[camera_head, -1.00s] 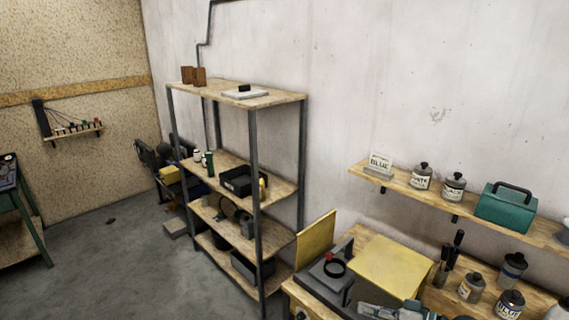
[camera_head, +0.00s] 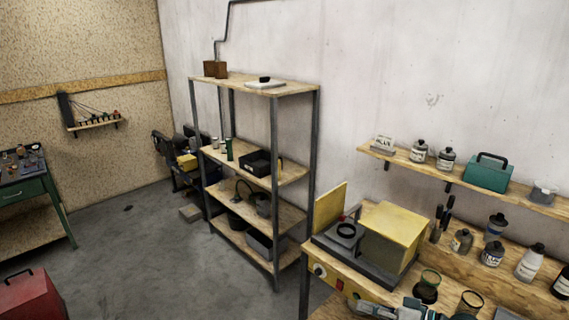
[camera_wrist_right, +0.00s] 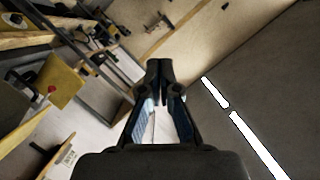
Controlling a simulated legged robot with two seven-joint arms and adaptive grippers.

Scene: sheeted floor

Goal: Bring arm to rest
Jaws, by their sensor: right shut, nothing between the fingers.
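My right gripper (camera_head: 372,310) shows at the bottom edge of the head view, in front of the workbench, with only part of it and my arm in the picture. In the right wrist view my right gripper (camera_wrist_right: 158,72) has its two dark fingers together at the tips, with nothing held between them. My left gripper is in neither view.
A workbench (camera_head: 345,280) bears a yellow-and-grey machine (camera_head: 392,232) and jars. A wall shelf (camera_head: 465,180) holds bottles and a teal toolbox (camera_head: 487,172). A shelving rack (camera_head: 262,88) stands left. A red box (camera_head: 30,297) is at lower left; the floor (camera_head: 150,240) between is mostly clear.

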